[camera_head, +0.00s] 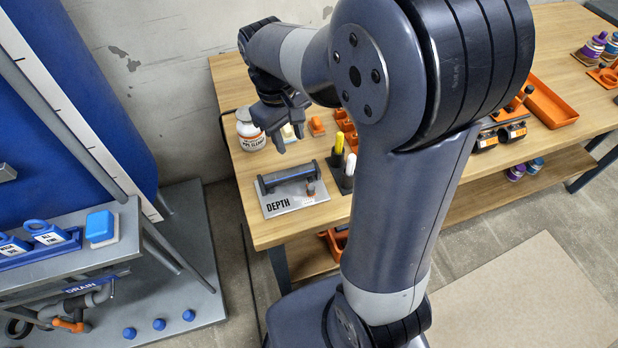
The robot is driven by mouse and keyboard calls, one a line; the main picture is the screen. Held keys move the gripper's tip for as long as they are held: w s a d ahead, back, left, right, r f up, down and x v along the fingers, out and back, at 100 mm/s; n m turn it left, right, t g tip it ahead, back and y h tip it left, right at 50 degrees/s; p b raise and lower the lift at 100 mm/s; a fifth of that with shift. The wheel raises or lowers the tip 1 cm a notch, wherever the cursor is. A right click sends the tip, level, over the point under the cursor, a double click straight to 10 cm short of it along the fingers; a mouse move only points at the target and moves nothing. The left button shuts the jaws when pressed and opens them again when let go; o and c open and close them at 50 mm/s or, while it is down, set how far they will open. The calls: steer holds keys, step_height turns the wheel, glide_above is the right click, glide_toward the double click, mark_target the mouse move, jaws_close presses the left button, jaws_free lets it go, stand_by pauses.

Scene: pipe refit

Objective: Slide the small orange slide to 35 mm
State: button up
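The depth gauge (318,203) is a pale plate marked DEPTH, lying near the left end of the wooden bench. A dark grey bar (287,178) stands on it on end supports. A small orange-brown slide (311,188) sits near the bar's right end; it is too small to read against any scale. My gripper (289,141) is above and behind the gauge, pointing down, apart from the slide. Its fingers look parted, with a cream object showing between them and no clear sign of anything held.
A white bottle (250,135) stands left of my gripper. Yellow and white markers (339,143) stand close right of the gauge. Orange parts (316,126) lie behind. My arm hides the bench's middle. An orange tray (550,102) is farther right. A blue-topped stand (101,228) is at left.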

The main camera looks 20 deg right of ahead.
mark_target(311, 187)
steer(key=s+f+n+g, duration=0.1)
steer(key=s+f, duration=0.1)
steer(key=f, duration=0.1)
steer(key=s+d+f+g+h, duration=0.1)
steer(key=s+f, duration=0.1)
steer(key=s+d+f+n+g+b, duration=0.1)
steer(key=s+f, duration=0.2)
steer(key=shift+f+n+h, duration=0.3)
steer(key=shift+c, duration=0.2)
jaws_close()
